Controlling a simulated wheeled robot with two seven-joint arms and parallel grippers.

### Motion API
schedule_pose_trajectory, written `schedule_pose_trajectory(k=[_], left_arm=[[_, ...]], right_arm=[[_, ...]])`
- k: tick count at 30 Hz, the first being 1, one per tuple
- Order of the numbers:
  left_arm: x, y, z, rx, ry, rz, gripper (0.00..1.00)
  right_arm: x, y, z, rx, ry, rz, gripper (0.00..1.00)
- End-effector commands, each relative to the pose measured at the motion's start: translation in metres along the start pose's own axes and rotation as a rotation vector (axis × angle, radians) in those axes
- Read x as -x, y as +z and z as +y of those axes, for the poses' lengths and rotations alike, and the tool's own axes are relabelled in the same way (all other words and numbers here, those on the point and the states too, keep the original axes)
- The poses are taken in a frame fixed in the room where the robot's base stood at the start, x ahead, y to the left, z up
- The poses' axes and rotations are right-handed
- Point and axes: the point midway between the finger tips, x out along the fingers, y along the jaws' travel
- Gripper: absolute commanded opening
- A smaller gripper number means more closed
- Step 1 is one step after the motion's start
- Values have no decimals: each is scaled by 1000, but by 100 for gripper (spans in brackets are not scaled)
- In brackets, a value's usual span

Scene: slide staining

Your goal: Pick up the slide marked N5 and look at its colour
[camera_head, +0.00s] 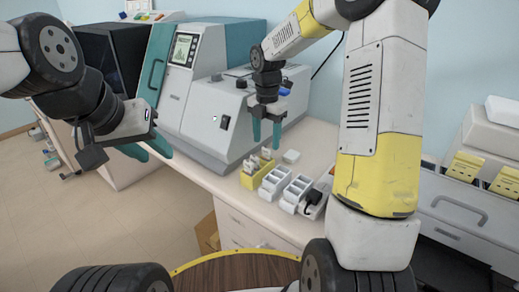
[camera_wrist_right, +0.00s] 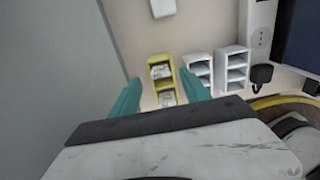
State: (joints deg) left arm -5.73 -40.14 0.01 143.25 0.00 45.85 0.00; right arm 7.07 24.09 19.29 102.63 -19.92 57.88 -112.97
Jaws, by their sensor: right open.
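A yellow rack (camera_head: 250,182) on the bench holds a few upright pale slides (camera_head: 266,154). The rack also shows in the right wrist view (camera_wrist_right: 155,60), with pale slides (camera_wrist_right: 161,71) in its compartments. I cannot read any marking, so I cannot tell which slide is N5. My right gripper (camera_head: 266,133) is open and empty, pointing down above the yellow rack. In the right wrist view its teal fingers (camera_wrist_right: 162,93) stand apart on either side of the rack. My left gripper (camera_head: 148,150) hangs at the left, away from the racks; its opening is unclear.
Two white racks (camera_head: 274,181) (camera_head: 294,190) stand right of the yellow one. A small white block (camera_head: 291,157) lies behind them. A large grey and teal machine (camera_head: 205,105) stands close on the left. Drawers and boxes (camera_head: 465,180) are at the right.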

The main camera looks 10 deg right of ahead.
Motion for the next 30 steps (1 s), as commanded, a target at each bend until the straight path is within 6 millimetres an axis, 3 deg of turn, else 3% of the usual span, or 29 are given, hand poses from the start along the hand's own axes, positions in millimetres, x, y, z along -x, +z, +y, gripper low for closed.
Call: schedule_pose_trajectory(k=[7,16,24,30], left_arm=[[0,0,0,0,0,0,36],[0,0,0,0,0,0,36],[0,0,0,0,0,0,36],[0,0,0,0,0,0,36]], right_arm=[[-36,0,0,0,-1,1,55],[-42,1,0,-1,1,0,55],[-42,1,0,-2,1,0,4],[-42,1,0,-2,1,0,0]])
